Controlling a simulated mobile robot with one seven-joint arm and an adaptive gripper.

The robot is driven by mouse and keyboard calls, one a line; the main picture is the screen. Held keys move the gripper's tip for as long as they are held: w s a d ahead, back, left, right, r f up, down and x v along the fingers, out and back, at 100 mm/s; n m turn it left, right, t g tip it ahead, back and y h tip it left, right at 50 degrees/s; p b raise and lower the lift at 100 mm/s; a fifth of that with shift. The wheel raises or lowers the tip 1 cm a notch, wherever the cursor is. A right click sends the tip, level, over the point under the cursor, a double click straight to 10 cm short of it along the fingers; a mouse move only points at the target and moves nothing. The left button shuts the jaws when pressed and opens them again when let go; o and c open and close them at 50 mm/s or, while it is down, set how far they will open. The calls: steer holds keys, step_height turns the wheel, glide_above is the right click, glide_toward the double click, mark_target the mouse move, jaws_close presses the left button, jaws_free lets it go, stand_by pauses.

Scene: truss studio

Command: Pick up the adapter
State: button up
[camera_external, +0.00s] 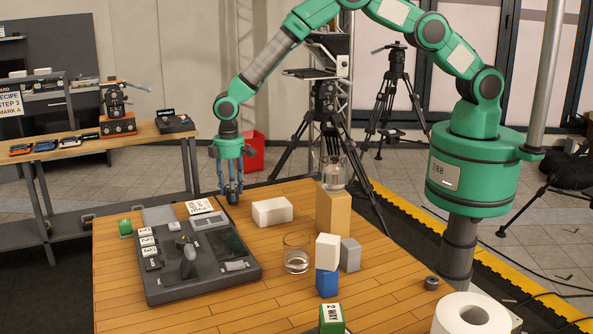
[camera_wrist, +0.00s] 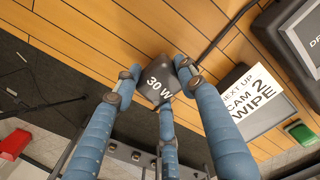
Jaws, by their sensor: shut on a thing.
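The adapter is a dark grey block marked "30 W" (camera_wrist: 155,84) in the wrist view, near the table's edge. My gripper (camera_wrist: 160,78) has blue jointed fingers closed around it, with fingertips at its sides. In the external view my gripper (camera_external: 232,196) points straight down at the far edge of the wooden table (camera_external: 200,318).
A dark switcher panel (camera_external: 205,282) lies left of centre, with a printed card (camera_external: 200,205) behind it. A white box (camera_external: 272,211) is right of my gripper. A glass (camera_external: 297,254), several blocks and a wooden block (camera_external: 333,213) bearing another glass stand farther right.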

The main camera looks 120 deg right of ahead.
steer(key=shift+r, duration=0.6)
step_height(320, 180, up, 2)
steer(key=shift+b, duration=0.3)
steer(key=s+a, duration=0.2)
steer(key=s, duration=0.5)
steer(key=s+a+r+b, duration=0.1)
steer(key=s+a, duration=0.2)
steer(key=s, duration=0.5)
steer(key=shift+r+b, duration=0.3)
steer(key=shift+s, duration=0.1)
